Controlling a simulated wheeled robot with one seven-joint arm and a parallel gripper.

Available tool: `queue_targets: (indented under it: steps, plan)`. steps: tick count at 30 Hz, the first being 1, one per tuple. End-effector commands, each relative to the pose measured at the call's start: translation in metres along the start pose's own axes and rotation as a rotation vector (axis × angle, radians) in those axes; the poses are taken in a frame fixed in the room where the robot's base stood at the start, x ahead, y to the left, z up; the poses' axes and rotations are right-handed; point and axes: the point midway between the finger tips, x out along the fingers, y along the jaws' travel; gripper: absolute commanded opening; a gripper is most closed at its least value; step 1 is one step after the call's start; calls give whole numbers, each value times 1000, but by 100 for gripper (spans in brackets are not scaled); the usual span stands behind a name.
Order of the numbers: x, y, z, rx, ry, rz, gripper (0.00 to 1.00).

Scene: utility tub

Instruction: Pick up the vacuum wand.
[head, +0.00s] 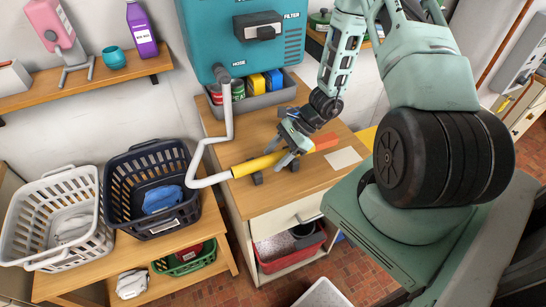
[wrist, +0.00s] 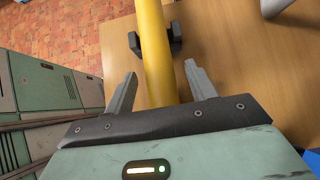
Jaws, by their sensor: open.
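The vacuum wand (head: 256,166) is a yellow tube with an orange end (head: 325,142), lying on dark supports on the wooden counter. A white hose (head: 207,181) joins its left end. My gripper (head: 287,156) is over the middle of the wand. In the wrist view the yellow wand (wrist: 155,40) runs between the two grey fingers of my open gripper (wrist: 160,72). The fingers appear to be on either side of the tube, with a gap at each; how deep they reach is hard to tell. My gripper hides part of the wand in the head view.
A teal vacuum unit (head: 243,45) hangs on the wall above, with a grey bin (head: 262,101) of cans and boxes below it. Dark (head: 118,190) and white (head: 92,186) laundry baskets stand at left. A pale sheet (head: 343,158) lies on the counter at right.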

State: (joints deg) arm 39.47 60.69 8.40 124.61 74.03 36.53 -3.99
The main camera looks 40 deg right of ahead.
Motion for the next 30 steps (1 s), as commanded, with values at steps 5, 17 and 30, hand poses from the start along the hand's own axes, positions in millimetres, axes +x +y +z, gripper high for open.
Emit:
queue_targets:
  steps: [5, 17, 30]
  plan:
    - [0, 0, 0, 0, 0, 0, 50]
    - [0, 0, 0, 0, 0, -1, 7]
    - [-21, -1, 20, -3, 2, -3, 7]
